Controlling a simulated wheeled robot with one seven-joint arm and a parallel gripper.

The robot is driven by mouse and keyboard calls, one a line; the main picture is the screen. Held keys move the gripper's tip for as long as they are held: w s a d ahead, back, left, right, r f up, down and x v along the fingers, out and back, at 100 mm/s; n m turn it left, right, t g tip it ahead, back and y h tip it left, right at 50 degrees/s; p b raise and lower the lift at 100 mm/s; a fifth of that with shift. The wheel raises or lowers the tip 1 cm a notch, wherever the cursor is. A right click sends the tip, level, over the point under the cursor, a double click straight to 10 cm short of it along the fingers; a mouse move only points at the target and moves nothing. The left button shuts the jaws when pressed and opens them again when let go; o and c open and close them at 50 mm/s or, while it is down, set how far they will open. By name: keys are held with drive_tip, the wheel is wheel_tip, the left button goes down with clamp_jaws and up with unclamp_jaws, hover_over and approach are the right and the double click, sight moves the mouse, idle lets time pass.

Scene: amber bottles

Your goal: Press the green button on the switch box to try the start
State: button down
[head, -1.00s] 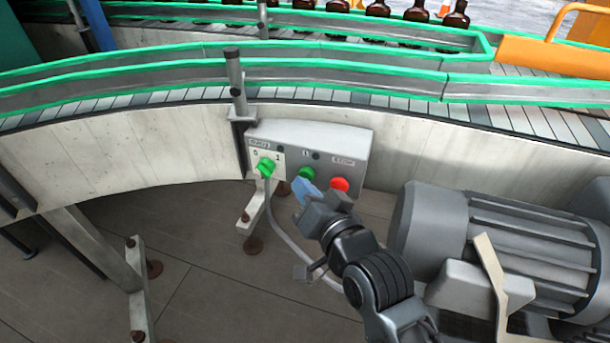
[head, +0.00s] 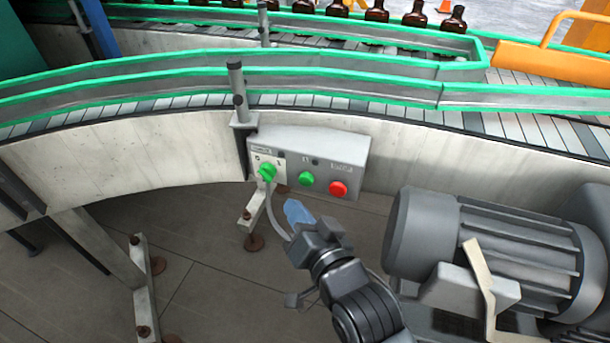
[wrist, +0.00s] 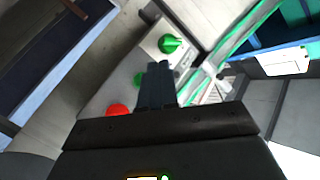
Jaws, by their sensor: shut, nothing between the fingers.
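The grey switch box (head: 325,150) is fixed to the side of the conveyor in the head view. It carries a green rotary knob (head: 267,172) at the left, the green button (head: 306,178) in the middle and a red button (head: 338,189) at the right. My gripper (head: 296,210) has its blue fingers shut and empty, below and apart from the green button. In the wrist view, the shut fingers (wrist: 157,85) partly cover the box. The green button (wrist: 138,79) shows just left of them, the red button (wrist: 118,110) lower left and the knob (wrist: 170,44) above.
A grey motor (head: 480,245) stands right of my arm. The curved conveyor with green-edged rails (head: 350,75) runs above the box, with several amber bottles (head: 375,12) behind. A cable (head: 275,222) hangs from the box. The floor at left is open between support legs (head: 140,270).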

drive_tip(key=shift+s+a+p, duration=0.3)
drive_tip(key=shift+s, duration=0.65)
drive_tip(key=s+d+f+h, duration=0.3)
drive_tip(key=s+d, duration=1.1)
drive_tip(key=s, duration=0.2)
drive_tip(key=s+d+r+n+h, duration=0.1)
drive_tip(key=s+d+r, duration=0.3)
drive_tip(key=s, duration=0.5)
drive_tip(key=s+d+r+n+h, duration=0.1)
drive_tip(key=s+d+r+h, duration=0.2)
drive_tip(key=s, duration=0.7)
wheel_tip(320, 180, up, 2)
drive_tip(key=shift+d+r, duration=0.1)
drive_tip(key=shift+d, duration=0.7)
